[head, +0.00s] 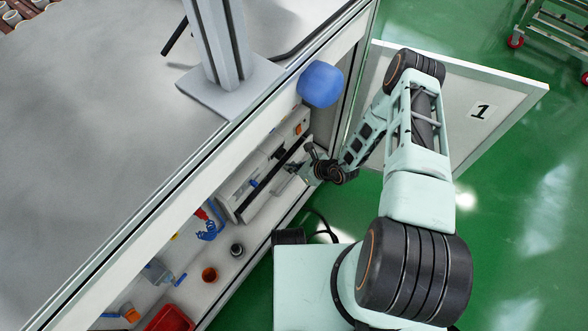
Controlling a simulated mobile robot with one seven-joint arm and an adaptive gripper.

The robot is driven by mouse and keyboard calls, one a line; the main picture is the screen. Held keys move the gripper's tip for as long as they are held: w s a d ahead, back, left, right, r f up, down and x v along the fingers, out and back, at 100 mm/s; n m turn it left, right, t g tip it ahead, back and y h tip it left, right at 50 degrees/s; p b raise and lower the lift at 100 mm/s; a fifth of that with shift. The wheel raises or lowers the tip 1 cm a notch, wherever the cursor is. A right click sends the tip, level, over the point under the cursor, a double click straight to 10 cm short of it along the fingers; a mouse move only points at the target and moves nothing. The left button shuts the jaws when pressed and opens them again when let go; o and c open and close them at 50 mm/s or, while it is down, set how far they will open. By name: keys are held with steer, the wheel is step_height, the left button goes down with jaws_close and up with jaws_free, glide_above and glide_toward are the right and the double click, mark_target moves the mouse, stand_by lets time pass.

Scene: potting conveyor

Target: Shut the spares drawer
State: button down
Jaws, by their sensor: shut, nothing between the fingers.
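The spares drawer (268,193) looks like the pale, low unit on the shelf under the worktop. A dark strip runs along its length, and a small blue item shows near it. How far the drawer stands out is hard to tell from this angle. My gripper (295,168) is at the right part of the drawer's front, with its fingers shut and empty. I cannot tell whether the fingertips touch the drawer. My wrist hides the area just right of it.
A worktop (90,140) with an upright post overhangs the shelf. A blue rounded object (320,84) is at its edge. An open panel marked 1 (500,95) stands right of my arm. A red bin (170,320) and small items lie on the shelf.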

steer(key=shift+w+a, duration=0.55)
steer(key=shift+a, duration=0.15)
steer(key=shift+d, duration=0.15)
